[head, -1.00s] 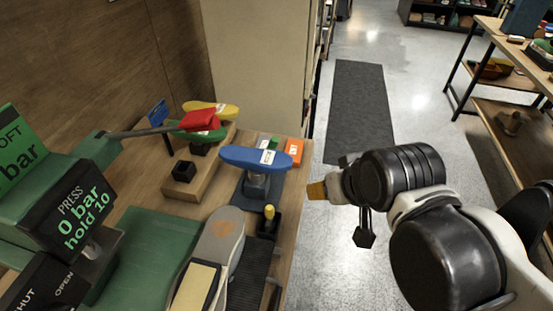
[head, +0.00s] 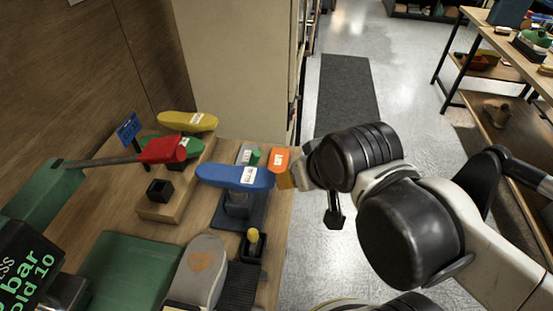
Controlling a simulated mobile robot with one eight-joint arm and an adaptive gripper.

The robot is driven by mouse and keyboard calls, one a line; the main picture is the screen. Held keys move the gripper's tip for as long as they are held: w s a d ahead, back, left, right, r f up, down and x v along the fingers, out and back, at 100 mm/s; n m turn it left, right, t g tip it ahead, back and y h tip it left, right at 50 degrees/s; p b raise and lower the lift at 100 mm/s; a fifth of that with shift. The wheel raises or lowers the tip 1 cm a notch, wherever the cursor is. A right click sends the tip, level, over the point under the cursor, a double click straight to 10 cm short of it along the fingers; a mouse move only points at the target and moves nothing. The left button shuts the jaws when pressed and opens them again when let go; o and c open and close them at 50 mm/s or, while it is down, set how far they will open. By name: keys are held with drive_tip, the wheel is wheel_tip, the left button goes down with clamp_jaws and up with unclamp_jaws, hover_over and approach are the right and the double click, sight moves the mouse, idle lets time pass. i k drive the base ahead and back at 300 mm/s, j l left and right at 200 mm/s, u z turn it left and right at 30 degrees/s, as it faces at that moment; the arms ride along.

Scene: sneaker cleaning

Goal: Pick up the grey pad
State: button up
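A small grey block (head: 245,154), which may be the grey pad, sits at the wooden bench's far right corner, beside a green piece (head: 254,157) and an orange block (head: 279,160). A larger grey, shoe-shaped piece with an orange mark (head: 204,262) lies at the front of the bench. I cannot tell for sure which is the pad. My gripper (head: 287,180) is at the bench's right edge, close to the orange block in the picture. Its tan tip shows, but the arm hides most of it, so its opening cannot be read.
A blue shoe form (head: 228,176) stands on a dark stand left of my gripper. Red, green and yellow (head: 187,121) forms are further left. A yellow-topped tool (head: 253,236) stands in a black holder. A green press (head: 40,195) is at left.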

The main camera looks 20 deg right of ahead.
sight(247, 150)
drive_tip(key=i+l+u, duration=0.4)
drive_tip(key=l, duration=0.4)
drive_tip(key=i+l+u, duration=0.15)
drive_tip(key=l+u, duration=0.2)
drive_tip(key=l, duration=0.5)
drive_tip(key=i+l+u, duration=0.1)
drive_tip(key=l+u, duration=0.3)
drive_tip(key=l, duration=0.55)
drive_tip(key=l+u, duration=0.4)
drive_tip(key=l, duration=0.5)
drive_tip(key=k, duration=0.05)
